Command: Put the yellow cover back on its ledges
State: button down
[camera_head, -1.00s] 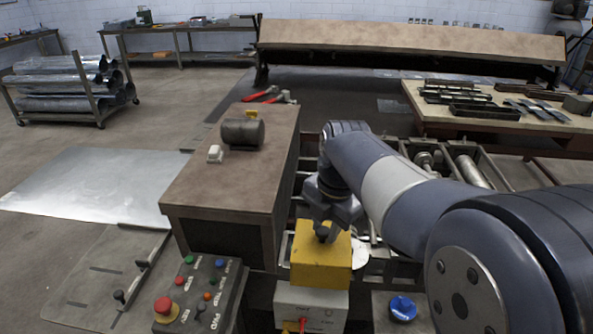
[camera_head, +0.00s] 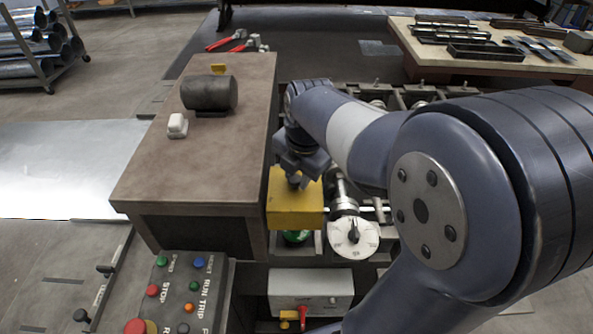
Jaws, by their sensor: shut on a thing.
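The yellow cover (camera_head: 295,212) is a boxy piece hanging below my gripper (camera_head: 297,181), which is shut on its top. The cover is beside the right side of the brown-topped cabinet and left of a white dial (camera_head: 353,238) with a black pointer. A green round part (camera_head: 296,237) shows just under the cover's front edge. The cover hides most of what lies beneath it. I cannot make out the ledges, or whether the cover touches anything below.
The brown-topped cabinet (camera_head: 205,130) carries a dark cylinder (camera_head: 209,93) and a white block (camera_head: 177,126). A grey box (camera_head: 312,288) with a red lever stands in front. A control panel (camera_head: 180,295) with coloured buttons is front left. Rollers and rails lie behind the dial.

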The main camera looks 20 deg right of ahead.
jog(key=shift+s+b+x, duration=0.25)
jog(key=shift+b+x, duration=0.65)
jog(key=shift+x, duration=0.3)
jog(key=shift+s+b+x, duration=0.25)
jog(key=shift+b+x, duration=0.65)
jog(key=shift+x, duration=0.3)
jog(key=shift+s+b+x, duration=0.25)
jog(key=shift+b+x, duration=0.65)
jog(key=shift+x, duration=0.25)
jog(key=shift+d+f, duration=0.15)
jog(key=shift+f, duration=0.25)
jog(key=shift+f+b, duration=0.45)
jog(key=shift+b, duration=0.1)
jog(key=shift+f, duration=0.1)
jog(key=shift+f+b, duration=0.4)
jog(key=shift+f, duration=0.1)
jog(key=c, duration=0.6)
grip_release()
jog(key=shift+c, duration=0.2)
